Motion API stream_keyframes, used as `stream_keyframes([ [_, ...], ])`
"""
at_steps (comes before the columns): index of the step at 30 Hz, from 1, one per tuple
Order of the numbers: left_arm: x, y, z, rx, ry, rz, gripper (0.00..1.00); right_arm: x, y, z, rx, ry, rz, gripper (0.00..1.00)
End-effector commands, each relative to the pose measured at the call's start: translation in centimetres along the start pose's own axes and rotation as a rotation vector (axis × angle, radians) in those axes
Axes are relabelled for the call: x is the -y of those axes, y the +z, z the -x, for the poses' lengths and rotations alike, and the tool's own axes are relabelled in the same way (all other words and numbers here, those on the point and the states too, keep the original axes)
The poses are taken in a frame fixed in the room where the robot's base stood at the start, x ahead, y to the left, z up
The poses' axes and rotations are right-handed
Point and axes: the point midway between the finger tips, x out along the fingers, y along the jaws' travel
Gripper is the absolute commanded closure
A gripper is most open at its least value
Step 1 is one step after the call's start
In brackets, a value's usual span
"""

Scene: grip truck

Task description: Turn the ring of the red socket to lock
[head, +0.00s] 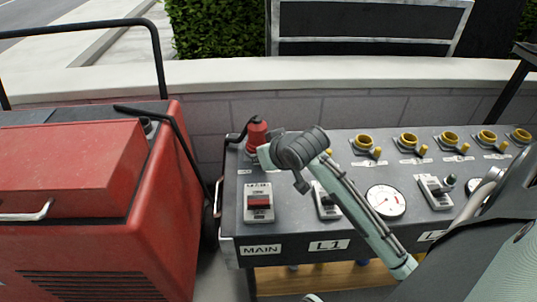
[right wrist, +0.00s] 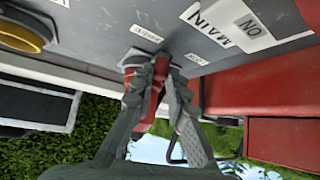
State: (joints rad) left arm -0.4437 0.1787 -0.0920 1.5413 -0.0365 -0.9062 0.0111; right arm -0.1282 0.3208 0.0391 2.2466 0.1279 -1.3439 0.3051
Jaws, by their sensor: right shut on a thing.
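The red socket (head: 257,133) stands at the back left corner of the grey panel, and a black cable runs from its left side. My right gripper (head: 268,154) reaches it from the right, low on its side. In the right wrist view my right gripper (right wrist: 150,76) has its fingers closed around a red part (right wrist: 156,92) of the socket. The fingers hide most of that part, so I cannot tell how far the ring is turned. My left gripper is not in view.
The panel (head: 290,227) carries a MAIN switch (head: 259,203), a round gauge (head: 386,201) and several yellow-ringed sockets along its back edge. A red wheeled machine (head: 150,225) stands close at the left. A low wall (head: 210,110) runs behind the panel.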

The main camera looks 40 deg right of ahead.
Motion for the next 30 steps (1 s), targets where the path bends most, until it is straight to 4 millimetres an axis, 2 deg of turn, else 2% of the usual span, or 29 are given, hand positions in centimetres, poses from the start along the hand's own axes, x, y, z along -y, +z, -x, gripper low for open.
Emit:
stream_keyframes([
  [1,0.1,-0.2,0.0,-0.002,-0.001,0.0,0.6,0.7,-0.2,0.0,-0.002,0.024,-0.036,1.0],
  [12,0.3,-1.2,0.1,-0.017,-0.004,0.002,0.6,2.5,-0.8,-0.8,0.002,0.24,-0.25,1.0],
  [21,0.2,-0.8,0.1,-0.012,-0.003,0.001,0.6,3.1,-1.2,-1.2,0.002,0.347,-0.349,1.0],
  [30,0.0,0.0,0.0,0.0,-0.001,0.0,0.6,3.2,-1.3,-1.4,0.001,0.381,-0.381,1.0],
])
